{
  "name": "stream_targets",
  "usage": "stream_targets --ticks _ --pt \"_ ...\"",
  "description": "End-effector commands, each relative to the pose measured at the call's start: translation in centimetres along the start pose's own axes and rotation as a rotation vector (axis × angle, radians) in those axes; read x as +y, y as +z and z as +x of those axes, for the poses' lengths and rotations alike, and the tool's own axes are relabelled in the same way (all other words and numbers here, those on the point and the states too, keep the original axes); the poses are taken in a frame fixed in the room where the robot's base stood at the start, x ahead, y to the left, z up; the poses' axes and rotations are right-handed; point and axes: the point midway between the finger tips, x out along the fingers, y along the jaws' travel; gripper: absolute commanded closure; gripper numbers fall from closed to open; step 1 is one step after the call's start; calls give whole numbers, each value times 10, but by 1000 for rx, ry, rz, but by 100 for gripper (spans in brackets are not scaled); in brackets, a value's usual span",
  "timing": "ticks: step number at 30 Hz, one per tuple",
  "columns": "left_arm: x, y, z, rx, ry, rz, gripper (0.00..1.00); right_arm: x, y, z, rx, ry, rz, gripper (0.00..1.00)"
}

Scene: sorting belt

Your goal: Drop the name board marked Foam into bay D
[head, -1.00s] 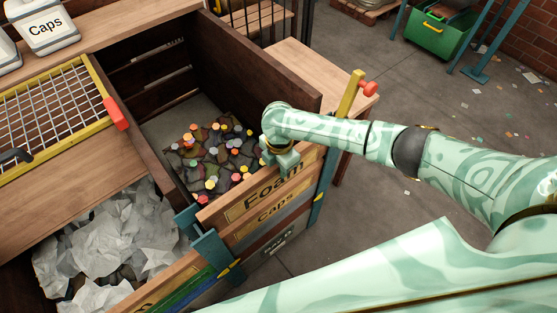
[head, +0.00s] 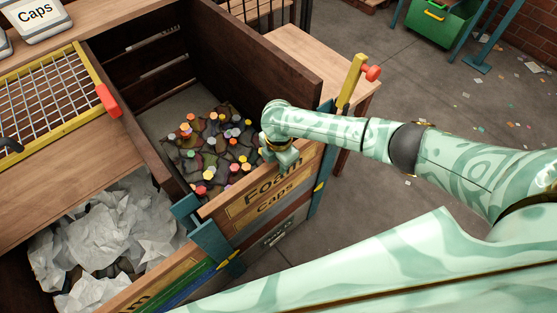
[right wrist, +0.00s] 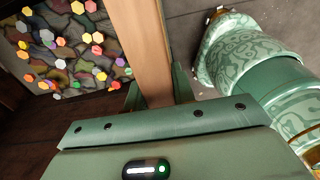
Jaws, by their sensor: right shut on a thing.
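The name board marked Foam (head: 262,189) is a wooden board at the front of the bay with dark scrap and coloured caps. My right gripper (head: 283,160) is shut on its top edge, near the middle. In the right wrist view the board (right wrist: 147,50) runs between the two fingers (right wrist: 157,95). Below Foam shows a board marked Caps (head: 275,203), its label close under Foam's lower edge. A dark front with a small pale sign (head: 278,234), too small to read surely, is lower still. Teal posts (head: 212,240) flank the boards. My left gripper is out of view.
The bay holds dark scrap with several coloured caps (head: 215,145). A neighbouring bay at left holds crumpled white paper (head: 110,235). A yellow lever with a red knob (head: 372,73) rises by the right post. A yellow-framed mesh (head: 50,95) lies upper left. Floor at right is open.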

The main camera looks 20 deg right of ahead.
Motion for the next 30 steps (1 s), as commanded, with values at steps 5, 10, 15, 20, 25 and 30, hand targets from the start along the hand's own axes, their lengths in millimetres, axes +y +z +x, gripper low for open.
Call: stream_targets --ticks 5,10,15,20,25,30 --pt "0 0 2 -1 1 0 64 1 0 3 1 2 1 61" --pt "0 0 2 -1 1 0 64 1 0 3 1 2 0 49" --pt "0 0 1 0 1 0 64 -1 0 3 -1 -1 0 49" --pt "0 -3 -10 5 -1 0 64 0 1 -18 -1 2 0 49" --pt "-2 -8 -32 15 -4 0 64 1 0 -64 -1 6 -1 49" --pt "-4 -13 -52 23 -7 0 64 1 0 -111 -1 5 -1 49"
